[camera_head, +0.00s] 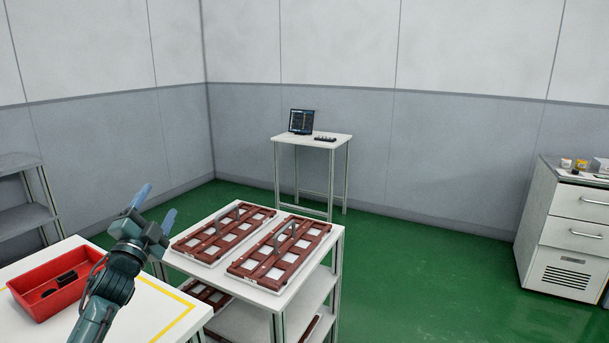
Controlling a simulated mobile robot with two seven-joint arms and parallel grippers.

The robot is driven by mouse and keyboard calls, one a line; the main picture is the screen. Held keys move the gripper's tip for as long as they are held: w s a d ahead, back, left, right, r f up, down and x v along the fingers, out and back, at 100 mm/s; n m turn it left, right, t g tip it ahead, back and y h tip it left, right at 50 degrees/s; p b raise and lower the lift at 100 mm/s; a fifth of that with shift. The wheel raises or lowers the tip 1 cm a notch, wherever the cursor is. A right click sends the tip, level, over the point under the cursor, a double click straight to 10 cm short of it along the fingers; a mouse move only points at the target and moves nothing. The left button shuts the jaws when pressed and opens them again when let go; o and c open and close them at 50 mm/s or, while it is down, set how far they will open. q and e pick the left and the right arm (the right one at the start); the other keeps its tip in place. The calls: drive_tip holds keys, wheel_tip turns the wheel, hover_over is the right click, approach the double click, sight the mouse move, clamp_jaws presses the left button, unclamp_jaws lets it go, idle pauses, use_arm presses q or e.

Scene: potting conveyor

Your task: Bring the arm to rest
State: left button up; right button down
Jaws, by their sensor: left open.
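My left arm comes in from the lower left, over the white table. Its gripper (155,204) has blue fingers spread apart, with nothing between them. The gripper is raised between the red bin and the rack with the brown trays, pointing up and away. My right gripper is not in view.
A red bin (30,292) with dark parts stands on the white table (150,312). A white shelf rack (252,295) holds brown trays (280,249) with upright grey handles. A small table (314,139) carries a monitor (301,121). A white cabinet (573,232) stands right. Green floor is clear between.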

use_arm(q)
wheel_tip(320, 180, down, 10)
drive_tip(key=a+n+g+y, duration=0.3)
drive_tip(key=n+g+y, duration=0.15)
drive_tip(key=n, duration=0.75)
drive_tip(key=s+d+f+g+h, duration=0.2)
drive_tip(key=s+d+f, duration=0.5)
drive_tip(key=s+f, duration=0.4)
drive_tip(key=s+d+f+m+g+h, duration=0.1)
drive_tip(key=s+d+f+g+h, duration=0.1)
drive_tip(key=s+d+f, duration=0.6)
drive_tip(key=s+f+g, duration=0.1)
drive_tip(key=s+f, duration=0.1)
drive_tip(key=s, duration=0.1)
drive_tip(key=shift+s+f, duration=0.35)
drive_tip(key=shift+s, duration=0.05)
drive_tip(key=s+d+f, duration=0.1)
drive_tip(key=s+d, duration=0.1)
drive_tip(key=s, duration=0.3)
drive_tip(key=s+d+g+h, duration=0.1)
drive_tip(key=s+d, duration=0.1)
drive_tip(key=s, duration=0.3)
drive_tip(key=s+d+f+g+h, duration=0.1)
drive_tip(key=s, duration=0.4)
drive_tip(key=shift+s+d+f, duration=0.35)
drive_tip(key=shift+d, duration=0.05)
drive_tip(key=shift+c, duration=0.3)
